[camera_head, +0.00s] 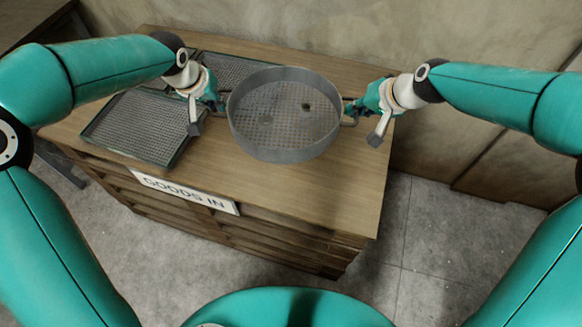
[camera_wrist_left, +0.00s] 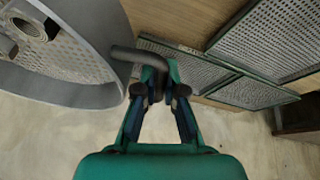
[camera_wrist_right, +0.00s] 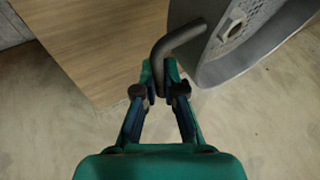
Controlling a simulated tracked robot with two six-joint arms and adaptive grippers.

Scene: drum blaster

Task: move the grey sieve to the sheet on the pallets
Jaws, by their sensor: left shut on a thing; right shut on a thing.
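The grey sieve (camera_head: 284,152) is a round pan with a perforated floor and a bent bar handle on each side. It is over the brown sheet (camera_head: 330,195) on the pallets (camera_head: 280,250), roughly level; I cannot tell whether it touches the sheet. My left gripper (camera_head: 219,105) is shut on the left handle, and the left wrist view shows that handle (camera_wrist_left: 135,54) between its fingers. My right gripper (camera_head: 353,108) is shut on the right handle, which the right wrist view shows too (camera_wrist_right: 176,42). Small round parts lie in the sieve.
Mesh trays with dark green rims, one at the front left (camera_head: 140,128) and another behind (camera_head: 225,68), lie on the sheet left of the sieve. A "GOODS IN" sign (camera_head: 184,190) is on the front. The sheet's right and front parts are bare. A wall (camera_head: 340,35) stands behind.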

